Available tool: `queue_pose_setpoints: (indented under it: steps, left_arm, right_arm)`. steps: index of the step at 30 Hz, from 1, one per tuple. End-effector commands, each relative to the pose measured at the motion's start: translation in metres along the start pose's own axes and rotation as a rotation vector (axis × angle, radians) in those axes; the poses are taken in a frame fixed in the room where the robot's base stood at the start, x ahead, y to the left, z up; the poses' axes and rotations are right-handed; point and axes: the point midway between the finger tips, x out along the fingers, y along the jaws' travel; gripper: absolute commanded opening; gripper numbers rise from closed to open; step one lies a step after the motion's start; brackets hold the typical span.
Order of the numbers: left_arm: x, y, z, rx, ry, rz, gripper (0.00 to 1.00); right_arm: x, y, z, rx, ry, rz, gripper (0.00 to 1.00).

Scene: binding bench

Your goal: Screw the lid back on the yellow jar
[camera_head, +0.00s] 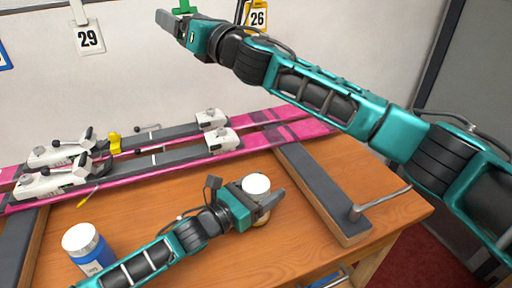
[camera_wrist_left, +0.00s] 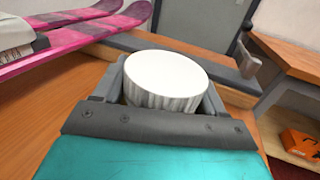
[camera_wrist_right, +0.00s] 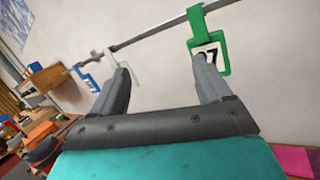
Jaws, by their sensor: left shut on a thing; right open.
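A white lid with a ribbed side (camera_head: 256,183) sits between the fingers of my left gripper (camera_head: 265,201), which is shut on it; it fills the gap in the left wrist view (camera_wrist_left: 168,80). A pale yellowish jar body (camera_head: 262,219) shows just below the fingers, mostly hidden by the gripper. The lid is over the jar; I cannot tell whether it is seated or threaded. My right gripper (camera_head: 172,22) is open and empty, raised high by the wall; its spread fingers show in the right wrist view (camera_wrist_right: 162,80).
A blue jar with a white lid (camera_head: 88,250) stands at the front left of the wooden bench (camera_head: 300,245). Pink skis with bindings (camera_head: 160,165) lie across the back. A dark-topped support bar with a handle (camera_head: 322,195) is to the right. Number tags (camera_head: 90,40) hang on the wall.

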Motion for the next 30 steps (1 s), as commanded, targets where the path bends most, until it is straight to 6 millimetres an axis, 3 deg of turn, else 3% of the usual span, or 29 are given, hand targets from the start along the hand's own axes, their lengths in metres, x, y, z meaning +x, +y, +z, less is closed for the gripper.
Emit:
queue_pose_setpoints:
  steps: [4,8,12,15,19,22,27,30]
  left_arm:
    - [0.0,0.0,0.0,-0.001,0.0,-0.001,0.0]
    - [0.0,0.0,0.0,-0.001,0.0,-0.001,0.0]
    - [0.0,-0.001,0.0,-0.001,0.0,-0.001,0.0]
    - [0.0,-0.001,0.0,-0.001,0.0,-0.001,0.0]
    - [0.0,-0.001,0.0,-0.001,0.0,-0.001,0.0]
    - [0.0,-0.001,0.0,-0.001,0.0,-0.001,0.0]
    - [0.0,-0.001,0.0,-0.001,0.0,-0.001,0.0]
    - [0.0,-0.001,0.0,-0.001,0.0,-0.001,0.0]
  right_arm:
    - [-0.005,0.047,0.0,-0.231,-0.018,0.249,0.78]
    - [-0.019,0.083,-0.015,-0.436,0.005,0.461,0.78]
    - [-0.04,0.108,-0.045,-0.654,0.072,0.684,0.78]
    - [-0.059,0.116,-0.071,-0.804,0.149,0.835,0.78]
    - [-0.087,0.112,-0.107,-0.99,0.284,1.021,0.78]
    - [-0.11,0.099,-0.133,-1.121,0.416,1.152,0.78]
    - [-0.151,0.058,-0.164,-1.311,0.697,1.344,0.78]
    - [-0.174,0.029,-0.172,-1.391,0.882,1.43,0.78]
